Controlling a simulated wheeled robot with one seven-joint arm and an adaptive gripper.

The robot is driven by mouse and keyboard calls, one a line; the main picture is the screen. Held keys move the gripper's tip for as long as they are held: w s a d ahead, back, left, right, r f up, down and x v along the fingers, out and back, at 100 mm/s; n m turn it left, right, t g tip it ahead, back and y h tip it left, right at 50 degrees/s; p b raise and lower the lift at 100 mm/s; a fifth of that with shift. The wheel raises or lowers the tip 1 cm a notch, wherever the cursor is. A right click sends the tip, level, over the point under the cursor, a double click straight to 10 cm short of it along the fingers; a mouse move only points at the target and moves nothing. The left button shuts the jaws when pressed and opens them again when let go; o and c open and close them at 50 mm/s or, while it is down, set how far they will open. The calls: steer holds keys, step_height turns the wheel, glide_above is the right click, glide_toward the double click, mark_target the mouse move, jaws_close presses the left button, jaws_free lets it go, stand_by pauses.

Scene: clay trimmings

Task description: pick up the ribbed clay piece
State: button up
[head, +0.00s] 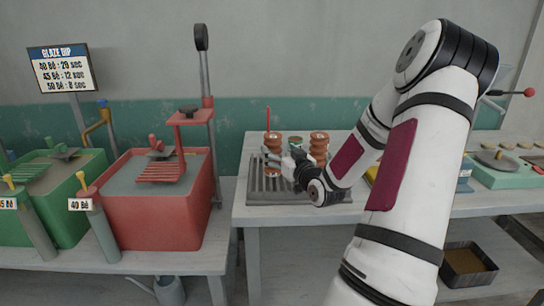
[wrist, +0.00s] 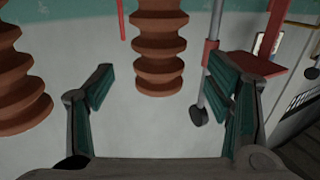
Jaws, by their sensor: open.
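Two ribbed, reddish-brown clay pieces stand on the bench in the head view, a left one (head: 272,144) and a right one (head: 319,146). My gripper (head: 285,165) is at the left piece and partly covers its lower part. In the wrist view the picture looks upside down. There one ribbed piece (wrist: 159,50) lies in the gap between the two open fingers, and no finger touches it in view. The other ribbed piece (wrist: 18,90) is outside the left finger. My gripper is open and empty.
A dark slatted rack (head: 262,192) lies on the bench under my gripper. A small green can (head: 296,142) stands between the clay pieces. A red tub (head: 150,215) and a green tub (head: 60,210) stand to the left. A teal board (head: 505,177) is on the right.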

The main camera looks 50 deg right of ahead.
steer(key=shift+x, duration=2.75)
steer(key=shift+s, duration=0.1)
jaws_close()
